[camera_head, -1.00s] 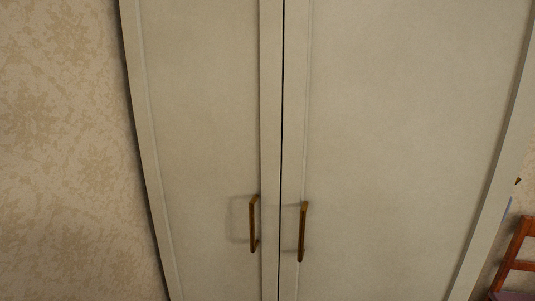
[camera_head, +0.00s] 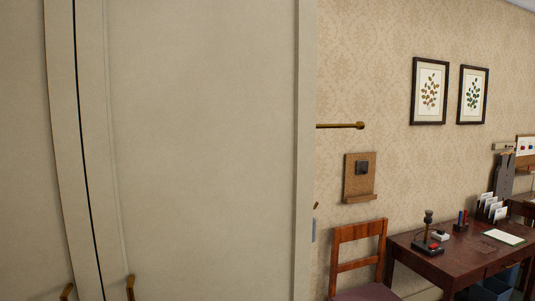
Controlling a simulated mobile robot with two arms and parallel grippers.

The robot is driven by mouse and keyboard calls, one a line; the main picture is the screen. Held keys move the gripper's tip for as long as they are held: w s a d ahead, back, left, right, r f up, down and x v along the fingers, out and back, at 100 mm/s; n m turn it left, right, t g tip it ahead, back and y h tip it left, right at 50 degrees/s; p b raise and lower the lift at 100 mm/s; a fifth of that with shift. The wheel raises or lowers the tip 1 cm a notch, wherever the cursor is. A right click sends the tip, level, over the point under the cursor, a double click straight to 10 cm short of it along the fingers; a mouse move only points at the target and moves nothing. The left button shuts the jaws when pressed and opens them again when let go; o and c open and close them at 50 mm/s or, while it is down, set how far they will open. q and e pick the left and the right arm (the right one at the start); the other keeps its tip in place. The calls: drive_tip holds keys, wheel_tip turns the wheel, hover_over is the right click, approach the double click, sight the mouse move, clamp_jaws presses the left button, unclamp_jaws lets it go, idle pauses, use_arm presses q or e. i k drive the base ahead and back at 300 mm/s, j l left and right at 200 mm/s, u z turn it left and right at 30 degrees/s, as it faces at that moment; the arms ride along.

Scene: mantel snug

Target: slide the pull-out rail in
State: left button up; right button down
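A brass-coloured rail (camera_head: 341,126) with a knobbed end sticks out horizontally past the right edge of the tall cream wardrobe (camera_head: 205,140), in front of the patterned wall. Its left end is hidden behind the wardrobe's edge, so I cannot tell what it is mounted on. The wardrobe's two doors are shut, and the tops of their handles (camera_head: 130,287) show at the bottom. Neither of my grippers is in view.
A wooden chair (camera_head: 357,247) stands right of the wardrobe, beside a dark desk (camera_head: 450,262) holding a stamp-like tool (camera_head: 428,236) and a letter rack (camera_head: 490,208). A cork board (camera_head: 359,177) and two framed leaf prints (camera_head: 429,91) hang on the wall.

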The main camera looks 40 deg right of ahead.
sight(359, 125)
drive_tip(key=k+l+z, duration=0.15)
drive_tip(key=l, duration=0.95)
drive_tip(key=k+l+z, duration=0.2)
drive_tip(key=l, duration=0.9)
drive_tip(key=k+l+z, duration=0.15)
drive_tip(key=l, duration=0.95)
drive_tip(key=i, duration=0.05)
